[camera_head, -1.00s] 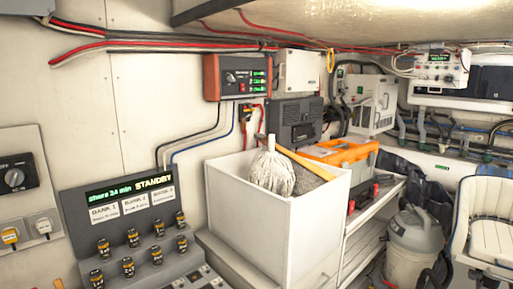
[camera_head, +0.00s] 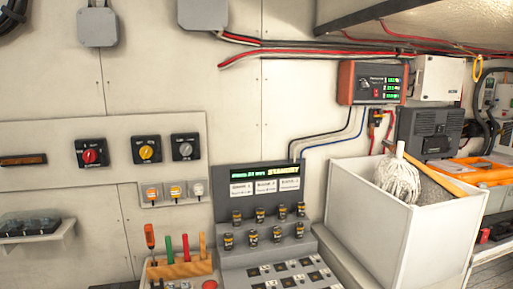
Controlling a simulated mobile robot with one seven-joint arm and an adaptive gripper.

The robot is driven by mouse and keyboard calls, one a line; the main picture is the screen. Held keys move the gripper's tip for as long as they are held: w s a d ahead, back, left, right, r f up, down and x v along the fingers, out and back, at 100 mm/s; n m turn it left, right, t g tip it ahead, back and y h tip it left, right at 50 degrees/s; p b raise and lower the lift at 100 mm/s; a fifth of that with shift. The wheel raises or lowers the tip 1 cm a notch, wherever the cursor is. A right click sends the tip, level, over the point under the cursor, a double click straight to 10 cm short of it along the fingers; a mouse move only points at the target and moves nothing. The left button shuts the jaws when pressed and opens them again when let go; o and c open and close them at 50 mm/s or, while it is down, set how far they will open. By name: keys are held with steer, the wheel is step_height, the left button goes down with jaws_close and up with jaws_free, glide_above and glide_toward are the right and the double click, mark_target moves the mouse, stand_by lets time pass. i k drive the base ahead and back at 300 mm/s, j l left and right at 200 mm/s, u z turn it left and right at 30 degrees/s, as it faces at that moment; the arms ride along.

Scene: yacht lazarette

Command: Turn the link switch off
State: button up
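My gripper is not in view.
Three small capped sockets (camera_head: 175,192) sit below the rotary switches. A wooden rack (camera_head: 180,270) holds tools with coloured handles. A white bin (camera_head: 400,225) with a mop stands right of the console. A red-framed unit (camera_head: 372,83) hangs above.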

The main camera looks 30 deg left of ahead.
mark_target(146, 152)
steer(key=u, duration=1.9)
steer(key=i+j+z, duration=0.15)
steer(key=i+j, duration=0.15)
steer(key=j, duration=0.15)
steer(key=i+j+z, duration=0.1)
steer(key=i+j, duration=0.2)
steer(key=j, duration=0.15)
